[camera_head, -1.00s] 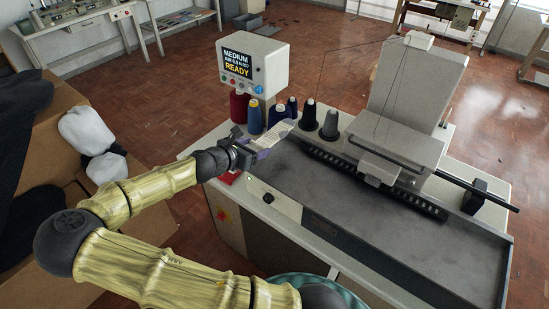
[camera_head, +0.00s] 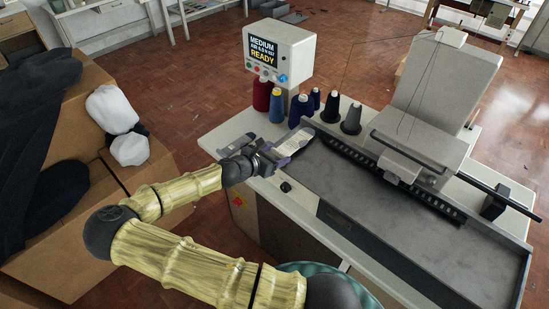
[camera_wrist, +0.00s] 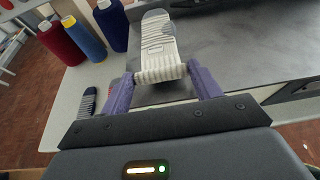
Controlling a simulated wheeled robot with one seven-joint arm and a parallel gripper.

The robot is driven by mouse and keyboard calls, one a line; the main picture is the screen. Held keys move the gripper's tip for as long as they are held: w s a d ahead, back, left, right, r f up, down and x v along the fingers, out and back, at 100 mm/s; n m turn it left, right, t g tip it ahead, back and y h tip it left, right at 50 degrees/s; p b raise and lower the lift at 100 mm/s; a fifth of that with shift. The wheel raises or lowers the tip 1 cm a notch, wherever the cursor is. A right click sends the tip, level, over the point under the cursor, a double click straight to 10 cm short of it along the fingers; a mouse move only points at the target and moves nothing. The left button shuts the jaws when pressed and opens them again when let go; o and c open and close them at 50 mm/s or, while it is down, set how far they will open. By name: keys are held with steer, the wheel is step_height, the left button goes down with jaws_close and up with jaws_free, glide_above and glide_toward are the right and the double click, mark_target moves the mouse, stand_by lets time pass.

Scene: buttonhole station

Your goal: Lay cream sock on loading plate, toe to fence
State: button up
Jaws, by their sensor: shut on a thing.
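The cream ribbed sock (camera_head: 297,147) has a grey toe and a grey heel patch. In the wrist view the sock (camera_wrist: 158,45) extends away from my gripper (camera_wrist: 162,73), its cuff between the two purple fingers and its toe pointing away. My gripper, also in the head view (camera_head: 277,160), is shut on the cuff end. The sock is over the left end of the station's grey metal plate (camera_head: 390,215); I cannot tell whether it touches. The fence cannot be clearly made out.
Several thread spools (camera_head: 302,110) stand just behind the sock, beside a screen box (camera_head: 278,52) reading READY. A sewing head (camera_head: 425,135) and dark toothed rail (camera_head: 350,157) border the plate's back. A small grey striped item (camera_wrist: 88,101) lies left of my gripper.

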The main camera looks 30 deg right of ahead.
steer(key=shift+f, duration=0.65)
steer(key=shift+w+f, duration=0.1)
steer(key=shift+f, duration=0.15)
steer(key=shift+a, duration=0.1)
steer(key=o, duration=0.9)
steer(key=shift+o, duration=0.2)
steer(key=shift+s+d, duration=0.2)
steer(key=shift+a, duration=0.15)
steer(key=b+v, duration=0.1)
steer(key=v, duration=1.1)
steer(key=shift+b, duration=0.3)
